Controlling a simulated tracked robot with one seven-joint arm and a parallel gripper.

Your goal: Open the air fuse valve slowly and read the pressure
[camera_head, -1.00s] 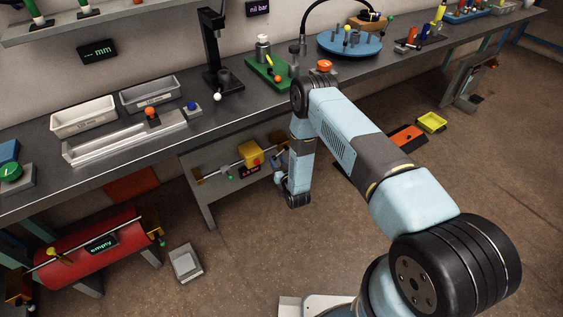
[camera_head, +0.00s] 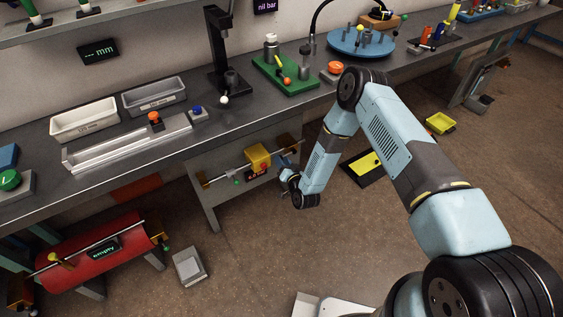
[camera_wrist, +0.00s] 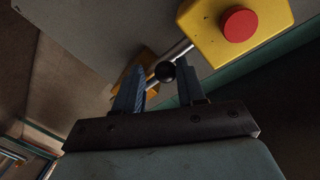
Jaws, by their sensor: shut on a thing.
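The air line under the bench has a yellow box (camera_head: 257,157) with a red button (camera_wrist: 239,24) on a metal pipe (camera_head: 222,175), with brass fittings at its ends. The right brass fitting (camera_head: 287,142) is beside my gripper (camera_head: 289,175). In the wrist view, my gripper (camera_wrist: 161,92) has its two blue fingers on either side of a black ball knob (camera_wrist: 165,71), shut on it. The pipe passes just behind the knob. A small display with red characters (camera_head: 257,171) hangs below the yellow box, too small to read. A wall display (camera_head: 265,6) reads "nil bar".
A red tank (camera_head: 88,255) marked "empty" stands at lower left. A grey box (camera_head: 189,266) and a dark mat with a yellow patch (camera_head: 371,161) lie on the floor. Bench above limits height.

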